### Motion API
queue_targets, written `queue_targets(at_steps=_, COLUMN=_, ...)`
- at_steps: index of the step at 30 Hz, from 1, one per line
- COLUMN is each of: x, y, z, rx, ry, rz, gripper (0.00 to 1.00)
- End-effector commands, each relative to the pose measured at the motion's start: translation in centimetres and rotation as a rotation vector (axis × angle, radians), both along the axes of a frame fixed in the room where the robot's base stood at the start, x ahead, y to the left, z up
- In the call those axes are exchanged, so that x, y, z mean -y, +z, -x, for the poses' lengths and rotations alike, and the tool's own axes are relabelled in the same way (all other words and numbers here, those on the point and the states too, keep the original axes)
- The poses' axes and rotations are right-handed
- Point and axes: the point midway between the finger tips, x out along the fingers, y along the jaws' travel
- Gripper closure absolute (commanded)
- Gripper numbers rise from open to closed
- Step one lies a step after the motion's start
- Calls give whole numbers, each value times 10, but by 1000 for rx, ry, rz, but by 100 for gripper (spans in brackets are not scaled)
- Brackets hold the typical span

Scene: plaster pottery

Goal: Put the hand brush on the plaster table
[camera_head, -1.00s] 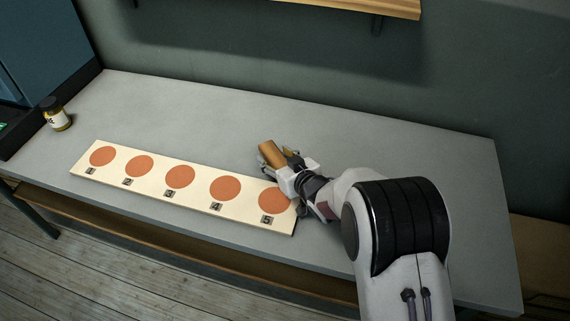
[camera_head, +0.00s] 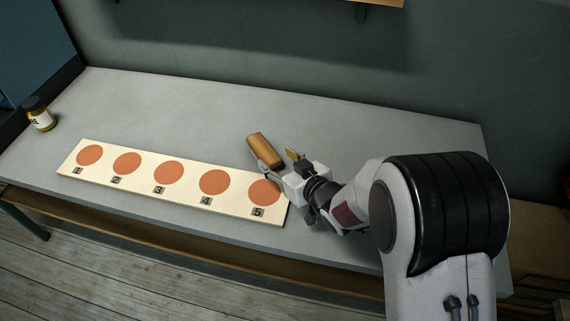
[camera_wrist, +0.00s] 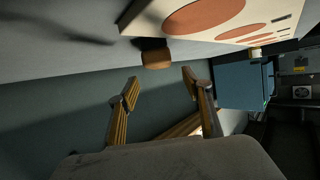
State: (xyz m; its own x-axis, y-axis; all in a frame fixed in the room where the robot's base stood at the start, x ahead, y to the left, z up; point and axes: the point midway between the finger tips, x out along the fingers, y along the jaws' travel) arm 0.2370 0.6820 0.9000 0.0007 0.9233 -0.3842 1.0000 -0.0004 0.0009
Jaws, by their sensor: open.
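The hand brush (camera_head: 264,150) has a brown wooden body and rests on the grey plaster table (camera_head: 310,115), just behind the numbered board's right end. It also shows in the wrist view (camera_wrist: 155,54), ahead of my fingers. My gripper (camera_head: 279,163) is open and empty, just to the right of the brush. In the wrist view, my two ribbed fingers (camera_wrist: 159,84) are spread apart, with a gap between them and the brush. The brush's bristles cannot be made out.
A cream board (camera_head: 145,194) with several orange discs and numbers lies along the table's front edge. A small yellow jar (camera_head: 39,117) with a dark lid stands at the far left. The table's back and right side are clear. A wooden shelf (camera_head: 290,3) is on the wall.

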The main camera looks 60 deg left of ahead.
Motion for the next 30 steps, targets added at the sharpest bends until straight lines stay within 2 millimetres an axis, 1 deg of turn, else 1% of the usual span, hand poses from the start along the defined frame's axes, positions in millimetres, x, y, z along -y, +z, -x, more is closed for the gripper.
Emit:
queue_targets(at_steps=3, x=12, y=6, z=-1, rx=1, ry=-2, rz=0, gripper=50)
queue_targets(at_steps=10, x=26, y=11, z=0, rx=0, ry=-1, rz=-1, gripper=50)
queue_targets(at_steps=16, x=30, y=12, z=0, rx=-1, ry=0, rz=-1, gripper=50)
queue_targets(at_steps=30, x=30, y=12, z=0, rx=0, ry=0, rz=0, gripper=50)
